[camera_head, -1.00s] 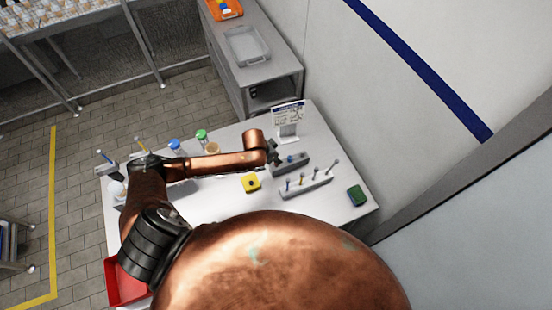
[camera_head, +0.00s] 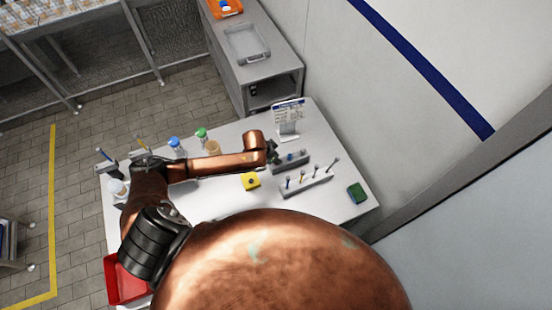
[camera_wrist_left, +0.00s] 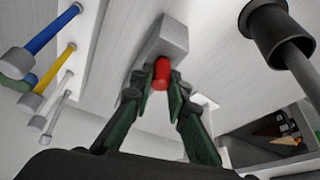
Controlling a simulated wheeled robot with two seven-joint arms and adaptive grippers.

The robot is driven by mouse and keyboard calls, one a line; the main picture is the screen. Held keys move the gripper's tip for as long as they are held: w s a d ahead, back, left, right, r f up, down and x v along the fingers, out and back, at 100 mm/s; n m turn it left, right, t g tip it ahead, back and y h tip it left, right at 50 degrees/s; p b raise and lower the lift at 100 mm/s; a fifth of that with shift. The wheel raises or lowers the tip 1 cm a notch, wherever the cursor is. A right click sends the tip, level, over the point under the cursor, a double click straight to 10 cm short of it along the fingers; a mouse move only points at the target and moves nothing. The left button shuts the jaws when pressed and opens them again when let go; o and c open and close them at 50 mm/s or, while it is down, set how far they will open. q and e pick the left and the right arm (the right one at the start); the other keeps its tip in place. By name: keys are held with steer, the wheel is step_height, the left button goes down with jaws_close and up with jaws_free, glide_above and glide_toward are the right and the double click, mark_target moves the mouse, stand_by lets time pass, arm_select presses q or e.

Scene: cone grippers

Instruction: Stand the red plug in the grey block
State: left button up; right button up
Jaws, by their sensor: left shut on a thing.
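My left gripper (camera_head: 272,153) is at the left end of the grey block (camera_head: 291,164) in the head view. In the left wrist view the gripper (camera_wrist_left: 160,82) is shut on the red plug (camera_wrist_left: 162,72), whose rounded red side shows between the fingertips. The grey block (camera_wrist_left: 167,38) is right behind the plug in that view. I cannot tell whether the plug touches the block or sits in a hole. The plug is hidden in the head view. My right gripper is not in view.
A grey rack (camera_head: 307,188) with several upright pins stands close in front of the block. A card stand (camera_head: 288,122) is behind. White table is clear between them.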

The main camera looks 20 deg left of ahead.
arm_select(q)
steer(key=shift+f, duration=0.35)
steer(key=o, duration=0.8)
steer(key=shift+o, duration=0.2)
steer(key=v, duration=1.2)
